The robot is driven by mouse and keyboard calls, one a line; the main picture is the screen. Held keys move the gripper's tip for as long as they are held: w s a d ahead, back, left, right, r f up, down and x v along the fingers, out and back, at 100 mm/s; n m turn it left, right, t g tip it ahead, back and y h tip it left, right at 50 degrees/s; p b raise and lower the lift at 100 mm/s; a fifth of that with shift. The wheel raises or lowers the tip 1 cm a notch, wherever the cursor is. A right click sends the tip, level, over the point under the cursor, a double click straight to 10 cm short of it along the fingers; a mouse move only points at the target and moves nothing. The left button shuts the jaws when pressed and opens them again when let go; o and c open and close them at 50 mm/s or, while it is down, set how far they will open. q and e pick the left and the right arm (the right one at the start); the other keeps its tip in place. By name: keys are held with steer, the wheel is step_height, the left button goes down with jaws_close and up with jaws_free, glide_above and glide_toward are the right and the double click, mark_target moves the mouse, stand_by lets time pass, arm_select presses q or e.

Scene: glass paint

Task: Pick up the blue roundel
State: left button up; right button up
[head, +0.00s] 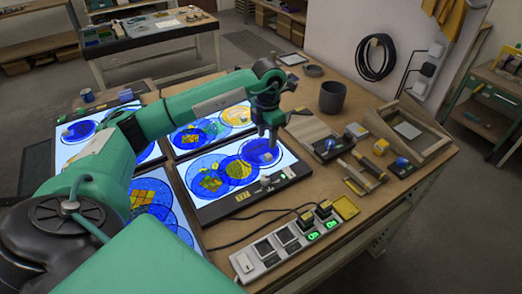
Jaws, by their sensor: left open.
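Several blue roundels lie on lit white light panels. On the nearest middle panel (283,168), a mostly plain blue roundel (250,149) lies at the right, with a small pale piece on it. Left of it on the same panel are a blue roundel with a yellow patch (238,170) and a patterned blue one (196,186). My left gripper (271,138) points down over the right end of this panel, above and beside the plain roundel. It is open, and I see nothing held in it. The fingers partly cover that roundel's right edge. My right gripper is not in view.
A power strip (262,263) with cables lies at the front edge. Hand tools (362,176), a dark cup (332,97) and a wooden frame (411,129) stand to the right. More lit panels lie behind and left, partly hidden by my arm.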

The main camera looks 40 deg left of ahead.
mark_target(268, 155)
arm_select(q)
steer(key=shift+f, duration=0.65)
steer(key=shift+w+f, duration=0.1)
steer(key=shift+f, duration=0.4)
steer(key=f, duration=0.1)
steer(key=f+p, duration=0.2)
steer(key=f, duration=0.1)
steer(key=shift+d+f, duration=0.1)
steer(key=shift+d, duration=0.2)
steer(key=shift+f, duration=0.25)
steer(key=shift+c, duration=0.6)
jaws_close()
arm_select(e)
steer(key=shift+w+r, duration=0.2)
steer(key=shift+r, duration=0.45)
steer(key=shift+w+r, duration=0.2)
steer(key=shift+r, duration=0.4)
